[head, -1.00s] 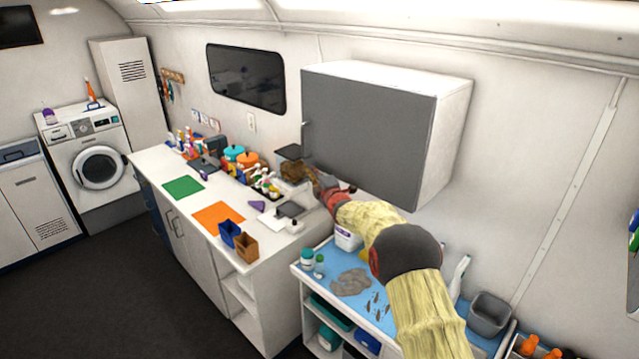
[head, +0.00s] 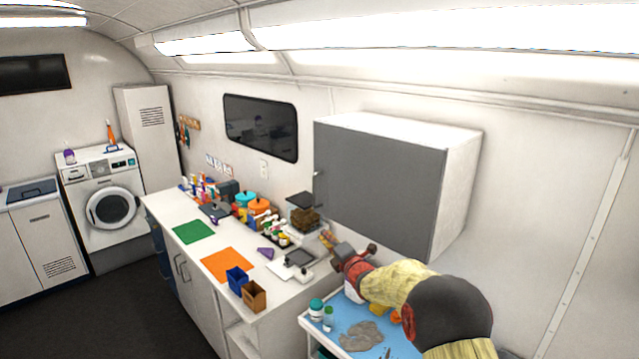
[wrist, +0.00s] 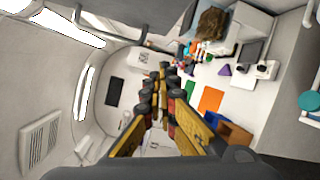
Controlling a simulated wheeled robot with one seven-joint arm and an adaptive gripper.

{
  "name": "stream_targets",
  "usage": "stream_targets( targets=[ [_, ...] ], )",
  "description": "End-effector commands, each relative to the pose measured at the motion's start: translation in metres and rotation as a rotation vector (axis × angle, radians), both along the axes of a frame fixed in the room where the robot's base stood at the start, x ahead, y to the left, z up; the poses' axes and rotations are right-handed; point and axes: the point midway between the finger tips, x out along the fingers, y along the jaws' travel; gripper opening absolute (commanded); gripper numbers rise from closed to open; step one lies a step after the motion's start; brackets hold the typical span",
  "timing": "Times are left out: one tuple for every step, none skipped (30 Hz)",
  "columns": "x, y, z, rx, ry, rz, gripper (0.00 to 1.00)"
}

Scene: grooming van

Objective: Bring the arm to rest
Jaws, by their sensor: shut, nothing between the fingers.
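My arm reaches in from the lower right of the head view.
A brown furry item (head: 305,219) stands at the back of the counter near my gripper. Blue (head: 237,279) and brown (head: 254,296) boxes stand at the counter's front edge. A blue-topped cart (head: 345,312) with bottles lies below my arm. The floor at left is clear.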

Motion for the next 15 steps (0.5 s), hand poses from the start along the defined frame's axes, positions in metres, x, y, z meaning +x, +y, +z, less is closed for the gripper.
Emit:
stream_targets(
  targets=[
    [-0.010, 0.010, -0.016, -0.112, -0.016, 0.048, 0.00],
    [-0.017, 0.017, -0.024, -0.182, -0.032, 0.081, 0.00],
    [-0.026, 0.026, -0.035, -0.274, -0.053, 0.127, 0.00],
    [-0.034, 0.032, -0.043, -0.340, -0.070, 0.164, 0.00],
    [-0.042, 0.038, -0.050, -0.406, -0.089, 0.202, 0.00],
    [-0.054, 0.046, -0.056, -0.491, -0.120, 0.255, 0.00],
    [-0.063, 0.052, -0.060, -0.555, -0.146, 0.293, 0.00],
    [-0.073, 0.057, -0.062, -0.618, -0.173, 0.335, 0.00],
    [-0.086, 0.064, -0.067, -0.699, -0.211, 0.390, 0.00],
    [-0.097, 0.068, -0.070, -0.758, -0.242, 0.431, 0.00],
    [-0.108, 0.072, -0.071, -0.815, -0.274, 0.472, 0.00],
    [-0.122, 0.077, -0.074, -0.889, -0.319, 0.527, 0.00],
    [-0.133, 0.080, -0.075, -0.944, -0.355, 0.569, 0.00],
    [-0.145, 0.083, -0.077, -0.997, -0.391, 0.610, 0.00],
    [-0.161, 0.085, -0.079, -1.064, -0.441, 0.666, 0.00]
  ],
)
